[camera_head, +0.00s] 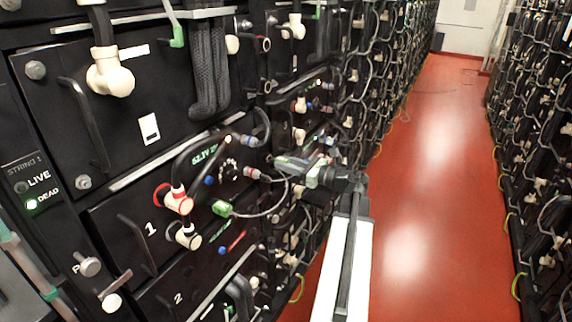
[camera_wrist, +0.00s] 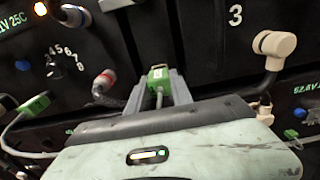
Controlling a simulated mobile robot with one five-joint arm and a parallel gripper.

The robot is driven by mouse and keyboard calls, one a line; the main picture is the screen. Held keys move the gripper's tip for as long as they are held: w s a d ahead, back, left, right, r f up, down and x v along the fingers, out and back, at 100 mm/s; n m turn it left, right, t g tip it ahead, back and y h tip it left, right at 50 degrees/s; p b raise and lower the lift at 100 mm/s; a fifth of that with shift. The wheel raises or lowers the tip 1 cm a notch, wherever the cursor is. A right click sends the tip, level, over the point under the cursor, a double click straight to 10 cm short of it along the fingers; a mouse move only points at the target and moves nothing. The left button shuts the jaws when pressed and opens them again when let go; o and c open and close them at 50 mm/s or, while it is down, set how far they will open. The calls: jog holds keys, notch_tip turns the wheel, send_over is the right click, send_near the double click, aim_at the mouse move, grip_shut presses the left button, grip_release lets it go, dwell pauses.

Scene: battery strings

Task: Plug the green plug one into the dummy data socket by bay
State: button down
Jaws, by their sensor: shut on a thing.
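In the wrist view a green plug (camera_wrist: 158,74) sits between the grey fingertips of my gripper (camera_wrist: 159,84), with its cable running back toward the camera. The jaws are shut on it, in front of the dark rack face. In the head view my gripper (camera_head: 290,164) reaches left toward the rack, right of bay 1; the held plug is hard to make out there. Another green plug (camera_head: 222,208) is at the front of bay 1 on a looping grey cable; it also shows in the wrist view (camera_wrist: 38,103). I cannot tell which opening is the dummy data socket.
A red-ringed white connector (camera_head: 179,201) and a white elbow (camera_head: 110,78) stick out from the rack. A grey round connector (camera_wrist: 103,80) is left of my gripper, and a white elbow (camera_wrist: 275,45) is to its right. The red aisle floor (camera_head: 430,140) is clear.

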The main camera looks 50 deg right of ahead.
jog(key=shift+x, duration=1.45)
jog(key=c, duration=1.1)
grip_release()
jog(key=shift+o, duration=0.2)
jog(key=v, duration=0.8)
